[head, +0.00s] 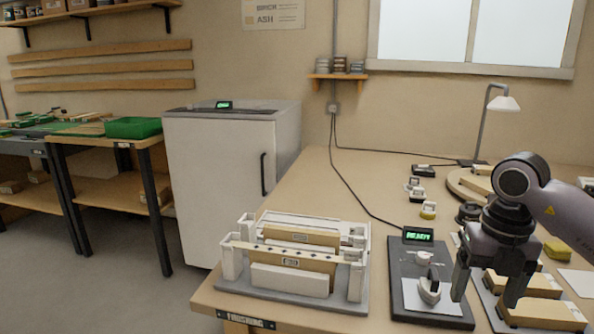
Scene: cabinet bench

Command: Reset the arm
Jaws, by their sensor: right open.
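My right gripper (485,287) hangs over the right part of the bench (310,190), with its fingers pointing down. Its two fingers are apart and nothing shows between them. It is just right of a dark pad (402,306) that carries a small white tool (429,289), and it partly covers a tray with wooden blocks (531,312). My right arm (560,212) comes in from the right edge. My left gripper is out of view.
A grey fixture (347,305) holding wooden boards stands at the bench's front left. A green-lit display (418,234) sits behind the pad. A desk lamp (500,104) and a round wooden board (462,187) are at the back right. A white cabinet (215,190) stands left; the bench's left middle is clear.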

